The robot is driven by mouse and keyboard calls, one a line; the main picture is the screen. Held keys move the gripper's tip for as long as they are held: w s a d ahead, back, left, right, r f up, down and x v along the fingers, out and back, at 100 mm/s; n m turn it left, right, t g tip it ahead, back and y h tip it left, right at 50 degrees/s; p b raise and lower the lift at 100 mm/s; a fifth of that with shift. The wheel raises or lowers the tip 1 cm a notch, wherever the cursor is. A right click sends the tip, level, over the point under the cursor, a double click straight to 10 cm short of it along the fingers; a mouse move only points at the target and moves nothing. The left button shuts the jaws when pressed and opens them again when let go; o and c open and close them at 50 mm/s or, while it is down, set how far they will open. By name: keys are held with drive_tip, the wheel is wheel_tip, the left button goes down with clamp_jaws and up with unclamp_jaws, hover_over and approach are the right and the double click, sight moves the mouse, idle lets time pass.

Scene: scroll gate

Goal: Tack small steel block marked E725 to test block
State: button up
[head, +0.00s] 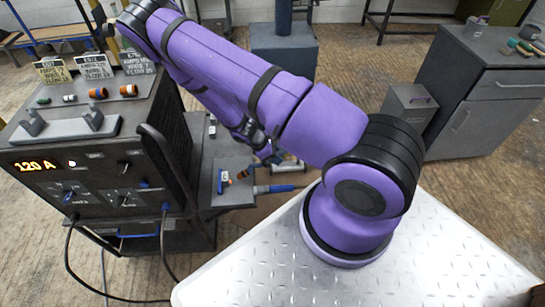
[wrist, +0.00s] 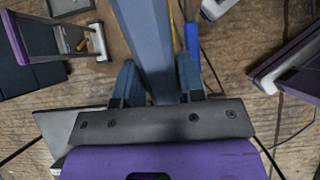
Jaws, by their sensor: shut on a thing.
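In the wrist view my gripper (wrist: 157,78) has its two blue-grey fingers on either side of a long blue-grey bar-like thing (wrist: 145,30), which runs from between them to the top edge. My gripper is shut on it. No marking shows on it, so I cannot tell whether it is the block E725. The test block cannot be picked out for sure; small pieces (head: 242,174) lie on a low grey bench (head: 232,196) below my arm, partly hidden.
A dark welding unit (head: 85,165) reading 120 A stands at left, with several small coloured pieces (head: 98,92) and cards (head: 93,67) on top. A blue handle (head: 273,188) sticks out from the bench; cables hang in front. A grey cabinet (head: 485,105) stands at right.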

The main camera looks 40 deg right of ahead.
drive_tip(key=shift+s+d+r, duration=0.6)
drive_tip(key=shift+d+r, duration=0.15)
drive_tip(key=shift+d, duration=0.1)
drive_tip(key=shift+s+d+r, duration=0.55)
drive_tip(key=shift+d+r, duration=0.25)
drive_tip(key=shift+d, duration=0.05)
drive_tip(key=shift+s+d+r, duration=0.6)
drive_tip(key=shift+d+r, duration=0.15)
drive_tip(key=shift+d, duration=0.1)
drive_tip(key=shift+w, duration=0.15)
